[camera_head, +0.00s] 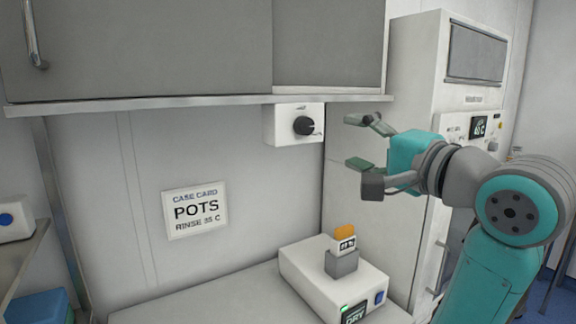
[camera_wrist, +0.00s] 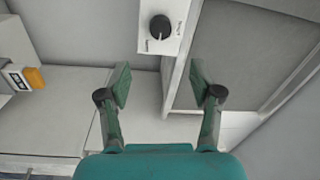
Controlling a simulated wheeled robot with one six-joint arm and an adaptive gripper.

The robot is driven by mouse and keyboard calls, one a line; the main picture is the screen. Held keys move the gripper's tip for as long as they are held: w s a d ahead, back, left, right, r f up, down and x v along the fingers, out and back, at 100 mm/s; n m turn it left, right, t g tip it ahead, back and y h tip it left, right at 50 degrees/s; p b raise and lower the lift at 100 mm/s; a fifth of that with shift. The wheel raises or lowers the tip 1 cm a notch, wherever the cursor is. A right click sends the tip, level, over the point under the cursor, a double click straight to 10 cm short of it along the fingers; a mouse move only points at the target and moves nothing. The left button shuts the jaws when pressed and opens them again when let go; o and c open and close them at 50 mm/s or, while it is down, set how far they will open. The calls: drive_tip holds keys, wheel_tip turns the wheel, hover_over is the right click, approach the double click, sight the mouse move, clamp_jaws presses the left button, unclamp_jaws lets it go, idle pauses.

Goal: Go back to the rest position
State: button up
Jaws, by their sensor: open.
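My gripper (camera_head: 362,142) is raised in front of the white cabinet at the right in the head view, fingers pointing left. In the wrist view my gripper (camera_wrist: 160,88) has its two green fingertips well apart with nothing between them. A white box with a black knob (camera_head: 304,125) hangs under the shelf, left of the gripper and apart from it. The knob also shows in the wrist view (camera_wrist: 160,27), beyond the fingers.
A white device (camera_head: 310,280) with a DRY display stands on the counter below, holding an orange-topped piece (camera_head: 345,236) in a grey block. A card reading POTS (camera_head: 195,209) is on the wall. The overhead cabinet (camera_head: 140,50) is above left. Counter space left of the device is clear.

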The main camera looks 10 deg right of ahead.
wheel_tip(320, 180, down, 21)
drive_tip(key=w+h, duration=0.2)
drive_tip(key=w, duration=0.1)
drive_tip(key=s+a+f+n+h, duration=0.1)
drive_tip(key=s+f, duration=0.3)
drive_tip(key=f, duration=0.6)
drive_tip(key=s+f+n+h, duration=0.15)
drive_tip(key=s+f, duration=0.25)
drive_tip(key=f, duration=0.6)
drive_tip(key=s+a+f+n+g+h, duration=0.1)
drive_tip(key=s+f+n, duration=0.1)
drive_tip(key=s+f, duration=0.55)
drive_tip(key=s+a+f+n+g+h, duration=0.15)
drive_tip(key=s+f, duration=0.35)
drive_tip(key=s, duration=0.5)
drive_tip(key=s+n+y, duration=0.1)
drive_tip(key=s+n, duration=0.5)
drive_tip(key=s, duration=1.3)
drive_tip(key=shift+s+a+f, duration=0.25)
drive_tip(key=shift+f, duration=0.15)
drive_tip(key=shift+g, duration=0.25)
